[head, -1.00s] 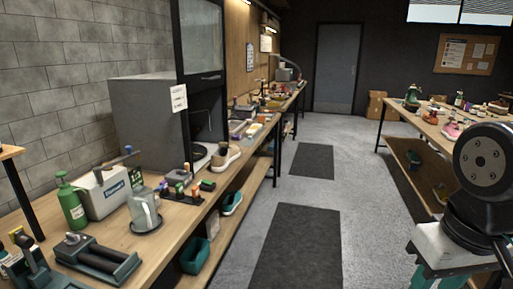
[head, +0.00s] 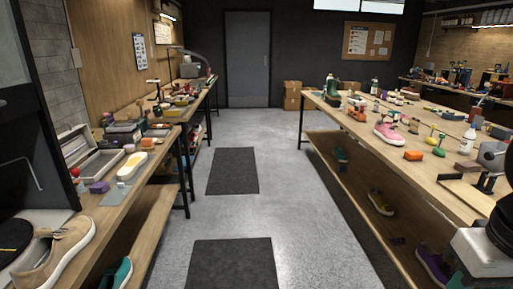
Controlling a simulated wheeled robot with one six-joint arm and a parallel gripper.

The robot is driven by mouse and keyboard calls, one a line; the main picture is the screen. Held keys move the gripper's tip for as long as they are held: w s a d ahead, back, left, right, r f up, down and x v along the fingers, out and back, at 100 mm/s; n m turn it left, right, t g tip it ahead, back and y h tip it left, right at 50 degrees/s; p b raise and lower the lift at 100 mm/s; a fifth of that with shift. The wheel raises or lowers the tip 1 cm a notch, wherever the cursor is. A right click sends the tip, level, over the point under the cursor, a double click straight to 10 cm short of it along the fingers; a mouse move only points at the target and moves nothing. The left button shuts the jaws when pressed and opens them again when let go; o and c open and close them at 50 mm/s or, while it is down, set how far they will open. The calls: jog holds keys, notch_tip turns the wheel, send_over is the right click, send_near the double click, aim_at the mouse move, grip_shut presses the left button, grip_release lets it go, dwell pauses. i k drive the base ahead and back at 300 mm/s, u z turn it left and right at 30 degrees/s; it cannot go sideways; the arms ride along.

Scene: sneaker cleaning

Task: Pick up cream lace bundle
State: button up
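I cannot make out a cream lace bundle for certain; the small items on the benches are too small to tell apart. My gripper is not in view. Only part of my own arm shows at the right edge, in black and pale grey. A tan sneaker (head: 55,245) stands on the near left bench. A pale sole-shaped piece with a yellow patch (head: 131,166) lies farther along on the left bench.
The left bench (head: 118,197) and right bench (head: 432,167) hold many small items, including a pink sneaker (head: 390,132). Shoes stand on their lower shelves. The aisle between has dark mats (head: 232,170) and is clear up to the grey door (head: 247,60). Cardboard boxes (head: 292,95) stand beside it.

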aim_at(156, 140)
jog(key=z, duration=0.1)
jog(key=i, duration=1.95)
jog(key=u, duration=0.85)
jog(key=i, duration=1.7)
jog(key=u, duration=1.1)
jog(key=i, duration=0.35)
jog(key=u, duration=0.2)
